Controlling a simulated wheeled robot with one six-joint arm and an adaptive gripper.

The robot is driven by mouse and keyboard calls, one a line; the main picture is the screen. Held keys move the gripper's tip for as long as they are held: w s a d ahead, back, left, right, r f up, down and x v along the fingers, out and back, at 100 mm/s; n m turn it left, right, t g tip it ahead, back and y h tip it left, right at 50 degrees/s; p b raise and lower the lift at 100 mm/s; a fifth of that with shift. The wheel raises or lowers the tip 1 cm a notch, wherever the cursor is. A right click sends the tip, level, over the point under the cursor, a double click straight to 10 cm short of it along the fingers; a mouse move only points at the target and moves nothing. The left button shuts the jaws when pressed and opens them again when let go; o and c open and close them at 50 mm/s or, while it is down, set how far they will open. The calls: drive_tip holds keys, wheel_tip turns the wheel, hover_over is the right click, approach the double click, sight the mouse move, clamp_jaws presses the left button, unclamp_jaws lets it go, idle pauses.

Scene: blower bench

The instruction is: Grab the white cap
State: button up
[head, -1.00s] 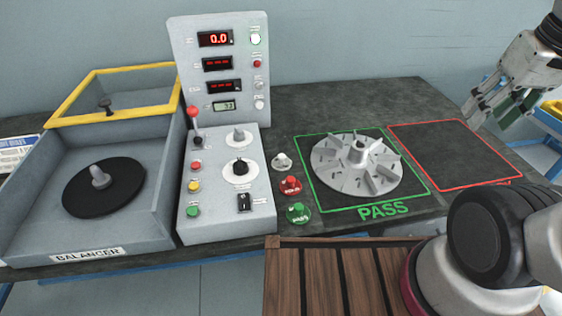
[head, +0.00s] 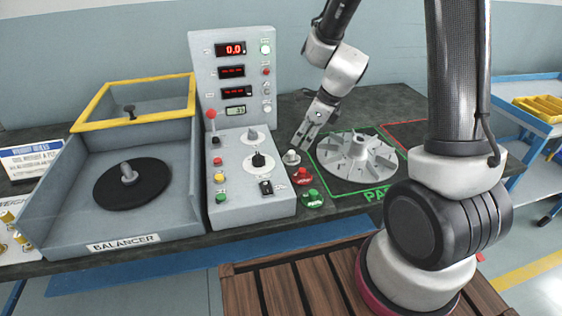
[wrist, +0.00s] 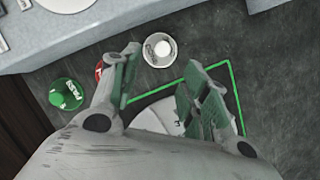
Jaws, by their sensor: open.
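The white cap (head: 291,157) stands on the dark bench top beside the control box, just behind the red cap (head: 303,175). In the wrist view the white cap (wrist: 159,49) lies beyond my fingertips, a little above the gap between them. My gripper (head: 309,143) is above the bench, just right of the white cap in the head view, pointing down. In the wrist view my gripper (wrist: 158,75) has its green-padded fingers spread apart with nothing between them. The cap is apart from the fingers as far as I can see.
A green cap (head: 312,198) stands in front of the red one. The grey impeller (head: 357,156) sits in the green PASS square, close to my gripper. The control box (head: 252,180) rises on the left, with the balancer (head: 80,225) beyond. A red outlined square (head: 395,131) lies right.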

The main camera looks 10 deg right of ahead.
sight(292, 152)
drive_tip(key=shift+m, duration=0.5)
drive_tip(key=x, duration=0.7)
drive_tip(key=shift+w+a+f, duration=0.15)
drive_tip(key=shift+w+a, duration=0.25)
drive_tip(key=shift+a, duration=0.05)
drive_tip(key=c, duration=1)
